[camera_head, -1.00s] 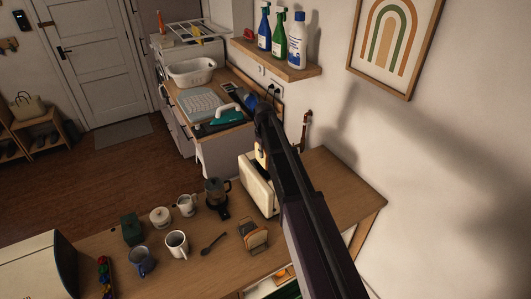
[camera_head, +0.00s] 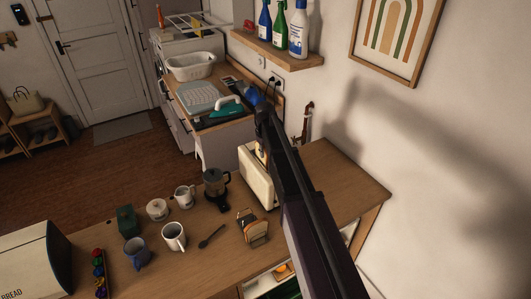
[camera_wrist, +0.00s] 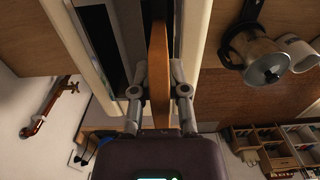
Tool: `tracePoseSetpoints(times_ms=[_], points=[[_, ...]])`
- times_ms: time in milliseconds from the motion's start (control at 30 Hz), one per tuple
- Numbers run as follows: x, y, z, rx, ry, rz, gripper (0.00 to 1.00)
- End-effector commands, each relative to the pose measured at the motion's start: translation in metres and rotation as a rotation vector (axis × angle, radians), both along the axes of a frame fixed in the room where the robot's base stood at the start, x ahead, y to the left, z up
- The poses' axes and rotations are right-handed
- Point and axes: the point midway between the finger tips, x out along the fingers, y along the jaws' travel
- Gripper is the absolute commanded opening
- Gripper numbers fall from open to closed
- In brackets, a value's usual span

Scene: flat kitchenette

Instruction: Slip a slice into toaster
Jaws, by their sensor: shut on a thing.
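The cream toaster (camera_head: 257,181) stands on the wooden counter, partly hidden behind my arm. In the wrist view its pale long side (camera_wrist: 192,35) and dark top show close up. My gripper (camera_wrist: 158,74) is shut on a slice of bread (camera_wrist: 159,45), seen edge-on as a narrow brown strip between the fingers. The slice is over the toaster top and lined up along the right-hand slot. I cannot tell how deep its lower edge sits. In the head view the gripper and slice are mostly hidden by my arm.
A rack with slices (camera_head: 253,229), a spoon (camera_head: 211,237) and a coffee maker (camera_head: 215,187) stand near the toaster. Mugs (camera_head: 174,237) and a bread box (camera_head: 36,262) are further left. The wall and bottle shelf (camera_head: 280,57) limit room at right.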

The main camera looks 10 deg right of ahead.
Motion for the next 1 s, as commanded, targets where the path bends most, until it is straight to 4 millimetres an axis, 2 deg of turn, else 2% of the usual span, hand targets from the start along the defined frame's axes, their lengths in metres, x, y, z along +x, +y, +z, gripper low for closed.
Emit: tracePoseSetpoints(times_ms=[567,600,700,1000], points=[[0.0000,-0.0010,-0.0059,0.000,0.000,-0.001,0.00],[0.0000,-0.0010,-0.0059,0.000,0.000,-0.001,0.32],[0.0000,-0.0012,-0.0059,0.000,0.000,-0.001,0.60],[0.0000,-0.0016,-0.0059,0.000,0.000,-0.002,0.60]])
